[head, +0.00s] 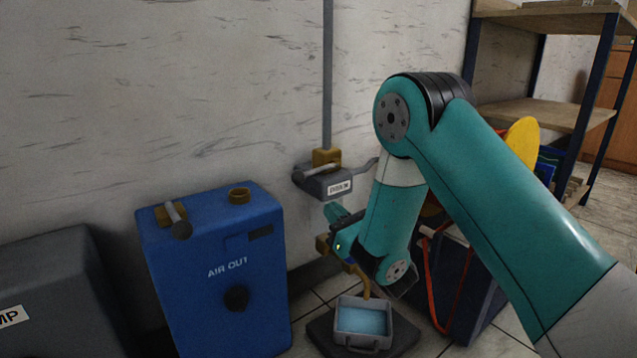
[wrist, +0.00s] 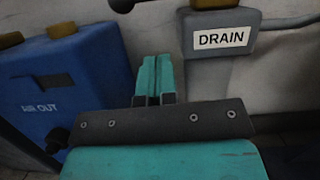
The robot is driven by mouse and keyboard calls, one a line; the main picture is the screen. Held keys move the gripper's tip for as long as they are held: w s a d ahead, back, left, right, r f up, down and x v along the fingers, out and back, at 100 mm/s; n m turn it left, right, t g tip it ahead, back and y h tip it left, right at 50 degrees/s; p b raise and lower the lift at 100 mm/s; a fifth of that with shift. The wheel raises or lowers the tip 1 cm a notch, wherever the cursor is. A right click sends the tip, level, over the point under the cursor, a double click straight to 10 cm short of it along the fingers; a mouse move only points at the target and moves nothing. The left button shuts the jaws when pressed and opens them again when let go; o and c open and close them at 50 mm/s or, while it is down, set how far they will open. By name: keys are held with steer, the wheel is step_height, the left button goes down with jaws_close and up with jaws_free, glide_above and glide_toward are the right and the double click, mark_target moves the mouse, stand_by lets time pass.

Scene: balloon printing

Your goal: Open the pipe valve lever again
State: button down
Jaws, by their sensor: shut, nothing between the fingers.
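In the head view, a brass valve block (head: 326,157) sits at the foot of the vertical wall pipe (head: 327,70), on top of the grey drain box (head: 322,185). A grey lever (head: 316,169) reaches left from this block. My gripper (head: 333,210) is just below the box, its teal fingers shut and empty, apart from the lever. In the wrist view, my closed gripper (wrist: 153,62) points toward the wall, left of the box labelled DRAIN (wrist: 222,40). A dark rounded end (wrist: 121,5) shows at the top edge; I cannot tell if it is the lever.
A blue AIR OUT unit (head: 228,285) stands left of my gripper, with a dark grey unit (head: 55,285) beyond it. A brass spout (head: 361,285) hangs above a grey tray of blue liquid (head: 363,320). A shelf (head: 540,110) stands at right.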

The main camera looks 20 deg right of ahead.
mark_target(318, 171)
steer(key=w+a+r+p, duration=0.1)
steer(key=w+r, duration=0.3)
steer(key=shift+w+a+r+p, duration=0.2)
steer(key=shift+w+a+p, duration=0.1)
steer(key=shift+w+a, duration=0.1)
